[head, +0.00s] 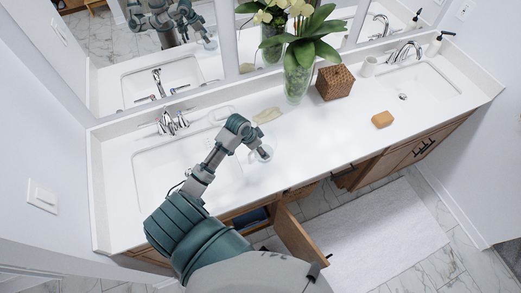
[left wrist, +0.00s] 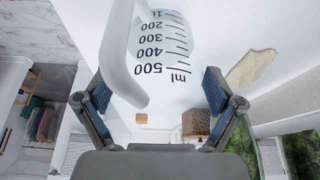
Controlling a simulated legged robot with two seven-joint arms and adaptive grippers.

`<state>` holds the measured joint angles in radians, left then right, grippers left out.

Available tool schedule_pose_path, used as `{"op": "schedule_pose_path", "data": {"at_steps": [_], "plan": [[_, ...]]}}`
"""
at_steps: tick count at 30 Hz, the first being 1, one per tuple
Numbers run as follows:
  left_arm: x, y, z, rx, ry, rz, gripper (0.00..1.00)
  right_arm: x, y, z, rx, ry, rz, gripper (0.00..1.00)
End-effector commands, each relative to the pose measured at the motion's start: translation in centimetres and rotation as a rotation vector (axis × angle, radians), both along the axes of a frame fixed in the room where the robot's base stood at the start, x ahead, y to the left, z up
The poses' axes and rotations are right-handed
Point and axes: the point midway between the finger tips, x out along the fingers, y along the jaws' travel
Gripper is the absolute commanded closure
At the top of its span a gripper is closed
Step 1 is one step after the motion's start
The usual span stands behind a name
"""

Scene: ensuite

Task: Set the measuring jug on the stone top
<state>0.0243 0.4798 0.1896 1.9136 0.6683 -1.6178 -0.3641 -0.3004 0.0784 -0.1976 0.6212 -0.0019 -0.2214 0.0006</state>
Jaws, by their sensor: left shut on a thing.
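The measuring jug (head: 264,154) is clear, with a white handle (left wrist: 118,45) and black ml markings that read upside down in the left wrist view (left wrist: 165,40). My left gripper (head: 256,148) is shut on the jug, with its fingers on either side of the handle and body in the left wrist view. The jug is over the white stone top (head: 310,137), just right of the left sink. Whether its base touches the top cannot be told. My right gripper is not in view.
A pale flat piece (head: 267,115) lies behind the jug. The left sink (head: 165,170) is beside my arm. A cabinet door (head: 300,240) hangs open below.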

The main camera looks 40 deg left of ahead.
Motion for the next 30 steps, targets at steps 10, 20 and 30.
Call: {"op": "schedule_pose_path", "data": {"at_steps": [10, 20, 30], "plan": [[0.2, -0.3, -3.2, 0.0, 0.001, 0.0, 0.51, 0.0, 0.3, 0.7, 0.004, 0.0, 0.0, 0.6], [0.2, 0.1, -3.7, -0.001, -0.001, -0.002, 0.51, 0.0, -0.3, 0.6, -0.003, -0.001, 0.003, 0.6], [0.2, 0.0, -4.0, 0.0, 0.001, -0.001, 0.0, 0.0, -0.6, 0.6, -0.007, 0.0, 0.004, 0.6]]}}
